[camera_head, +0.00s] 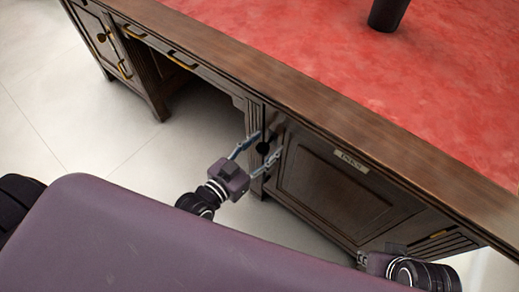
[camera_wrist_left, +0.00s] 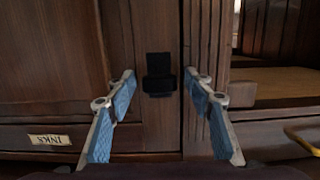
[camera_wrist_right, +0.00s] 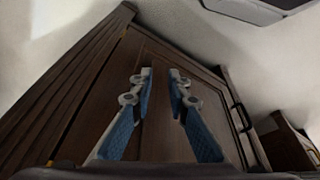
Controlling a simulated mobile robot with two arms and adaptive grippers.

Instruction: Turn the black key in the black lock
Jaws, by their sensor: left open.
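The black lock (camera_wrist_left: 158,64) is a dark block on the wooden front of the desk cabinet, beside the INKS door. The black key (camera_wrist_left: 158,85) shows as a dark piece at the lock; the two are hard to tell apart. In the head view the key (camera_head: 262,149) is a small dark shape. My left gripper (camera_wrist_left: 160,80) is open, its fingers on either side of the key with gaps visible. It also shows in the head view (camera_head: 266,152). My right gripper (camera_wrist_right: 160,72) is open and empty, low by the cabinet front; its fingers are mostly hidden in the head view.
The desk (camera_head: 330,95) has a red leather top and a wooden edge overhanging the cabinet. A black cup-like object (camera_head: 387,14) stands on top. The INKS door (camera_head: 335,185) is closed. An open knee space lies left of it. Another cupboard (camera_head: 100,35) is at the far left.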

